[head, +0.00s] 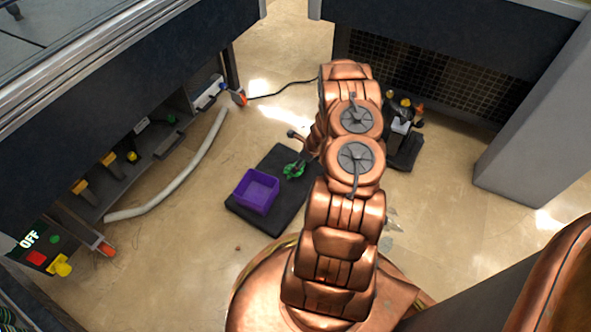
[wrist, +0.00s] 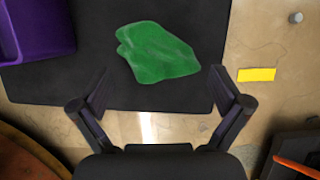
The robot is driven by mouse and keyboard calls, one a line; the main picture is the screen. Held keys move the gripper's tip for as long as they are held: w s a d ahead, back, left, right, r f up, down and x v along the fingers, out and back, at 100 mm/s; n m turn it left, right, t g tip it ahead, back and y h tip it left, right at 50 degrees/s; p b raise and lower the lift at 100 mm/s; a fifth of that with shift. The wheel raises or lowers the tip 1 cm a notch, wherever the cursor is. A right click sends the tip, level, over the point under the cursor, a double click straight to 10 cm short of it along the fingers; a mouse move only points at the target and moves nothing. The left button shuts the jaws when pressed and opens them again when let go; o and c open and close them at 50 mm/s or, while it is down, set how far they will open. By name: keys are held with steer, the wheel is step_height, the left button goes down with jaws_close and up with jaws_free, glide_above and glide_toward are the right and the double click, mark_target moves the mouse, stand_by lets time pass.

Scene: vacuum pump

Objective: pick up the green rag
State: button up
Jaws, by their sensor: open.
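The green rag (wrist: 157,53) lies crumpled on a black mat (wrist: 95,30). In the head view the rag (head: 293,171) sits on the black mat (head: 281,162), to the right of a purple bin, partly hidden by my gripper and arm. My gripper (wrist: 164,88) is open and empty in the wrist view. The rag lies just beyond the fingertips, roughly centred between them. I cannot tell the height of the fingers above the mat.
A purple bin (head: 256,191) stands on the mat; it also shows in the wrist view (wrist: 36,28). A yellow block (wrist: 256,74) lies on the floor to the right. A black pump-like unit (head: 405,148) stands right of my arm. A pale hose (head: 183,172) lies left.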

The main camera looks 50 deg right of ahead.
mark_target(287, 171)
steer(key=x, duration=0.1)
steer(key=b+x, duration=0.1)
steer(key=x, duration=0.1)
steer(key=b+x, duration=0.1)
steer(key=shift+w+a+f, duration=0.1)
steer(key=shift+w+a, duration=0.05)
steer(key=shift+a, duration=0.15)
steer(key=shift+w+f, duration=0.2)
steer(key=shift+f, duration=0.15)
steer(key=c, duration=1.1)
steer(key=shift+r, duration=0.2)
